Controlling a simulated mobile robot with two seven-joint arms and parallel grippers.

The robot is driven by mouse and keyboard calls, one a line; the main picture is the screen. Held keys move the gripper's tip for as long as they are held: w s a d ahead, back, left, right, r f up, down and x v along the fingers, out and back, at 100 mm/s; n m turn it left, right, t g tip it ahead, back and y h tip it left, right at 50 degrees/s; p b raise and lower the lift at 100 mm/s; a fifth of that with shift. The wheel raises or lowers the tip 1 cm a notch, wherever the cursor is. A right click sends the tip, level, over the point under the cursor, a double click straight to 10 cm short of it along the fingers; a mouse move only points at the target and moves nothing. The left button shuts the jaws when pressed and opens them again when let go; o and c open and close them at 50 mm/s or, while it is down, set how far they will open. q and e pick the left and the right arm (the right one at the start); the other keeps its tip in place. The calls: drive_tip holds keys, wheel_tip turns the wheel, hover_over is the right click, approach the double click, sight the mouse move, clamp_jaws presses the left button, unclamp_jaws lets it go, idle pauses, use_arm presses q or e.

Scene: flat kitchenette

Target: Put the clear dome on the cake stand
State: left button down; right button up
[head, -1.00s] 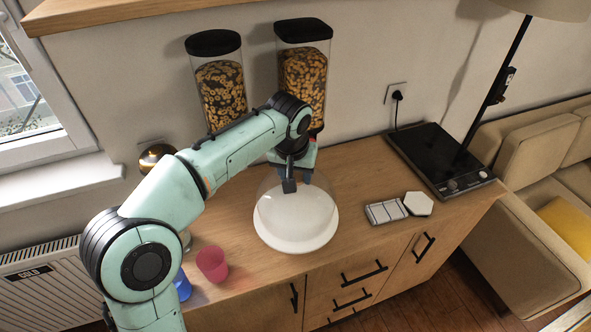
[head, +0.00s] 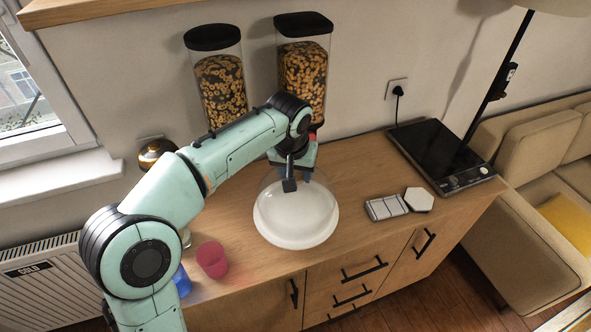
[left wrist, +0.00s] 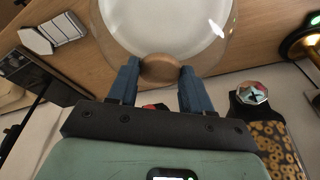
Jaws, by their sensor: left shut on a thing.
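The white cake stand (head: 297,238) stands on the wooden counter in the head view. The clear dome (left wrist: 222,45) is over it, and its outline is faint in the head view. The dome's round wooden knob (left wrist: 160,68) sits between the blue fingers of my left gripper (left wrist: 158,84) in the left wrist view. My left gripper (head: 297,183) is shut on the knob, above the stand. The white plate of the stand shows through the dome. I cannot tell whether the dome's rim touches the stand. My right gripper is out of view.
Two cereal dispensers (head: 303,65) hang behind my left arm. A red cup (head: 212,260) and a blue cup (head: 182,282) stand left of the stand. A white tray (head: 386,207), a white hexagonal piece (head: 419,200) and a black hob (head: 438,155) lie to the right.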

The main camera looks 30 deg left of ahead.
use_arm(q)
drive_tip(key=shift+f+b, duration=0.35)
drive_tip(key=shift+f, duration=0.25)
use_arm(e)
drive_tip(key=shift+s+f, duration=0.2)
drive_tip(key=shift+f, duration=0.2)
use_arm(q)
drive_tip(key=shift+c, duration=2)
unclamp_jaws()
drive_tip(key=a+p+v, duration=0.1)
drive_tip(key=p+v, duration=0.1)
drive_tip(key=v, duration=1.1)
drive_tip(key=shift+d+r+p, duration=0.25)
drive_tip(key=shift+d+p, duration=0.05)
drive_tip(key=shift+d, duration=0.2)
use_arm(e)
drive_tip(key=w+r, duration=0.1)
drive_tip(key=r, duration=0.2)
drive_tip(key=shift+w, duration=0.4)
